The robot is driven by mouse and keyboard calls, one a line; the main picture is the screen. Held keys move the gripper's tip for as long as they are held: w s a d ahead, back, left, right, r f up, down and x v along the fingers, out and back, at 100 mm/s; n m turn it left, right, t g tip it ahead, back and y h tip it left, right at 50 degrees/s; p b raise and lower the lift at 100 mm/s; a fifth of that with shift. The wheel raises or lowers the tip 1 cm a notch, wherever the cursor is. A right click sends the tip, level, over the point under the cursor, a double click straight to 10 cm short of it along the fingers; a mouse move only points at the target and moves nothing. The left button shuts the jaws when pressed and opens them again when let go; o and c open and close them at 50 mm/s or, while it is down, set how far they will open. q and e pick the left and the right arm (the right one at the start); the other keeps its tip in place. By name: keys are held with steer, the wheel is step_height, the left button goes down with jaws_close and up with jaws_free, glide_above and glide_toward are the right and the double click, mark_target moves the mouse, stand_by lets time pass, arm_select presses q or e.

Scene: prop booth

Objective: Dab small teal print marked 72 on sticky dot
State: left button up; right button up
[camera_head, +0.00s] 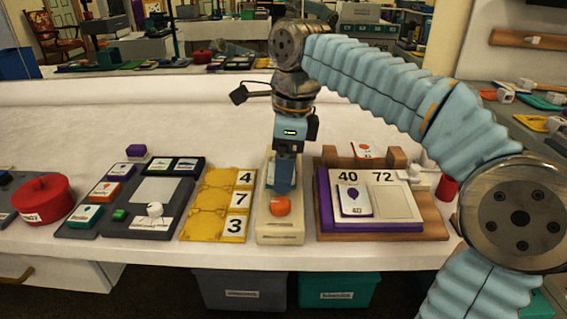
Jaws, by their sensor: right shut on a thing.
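My right gripper (285,188) points down over a narrow beige tray (279,238), just behind a round orange dot (280,205) on it. It is shut on a teal piece (286,174), which I take to be the small teal print; its marking cannot be read. Whether the print touches the dot or hovers just above cannot be told. To the right, a purple-edged board (325,205) marked 40 and 72 lies on a wooden base. A purple balloon print (354,200) lies under 40, and the space under 72 is bare. My left gripper is not in view.
Left of the tray are a yellow board (206,206) numbered 4, 7 and 3, a dark stamp tray (135,215) and a red pot (43,198). A red-marked card (367,150) stands behind the purple-edged board.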

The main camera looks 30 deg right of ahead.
step_height(320, 180, up, 3)
steer(key=p, duration=0.3)
steer(key=shift+r, duration=1.45)
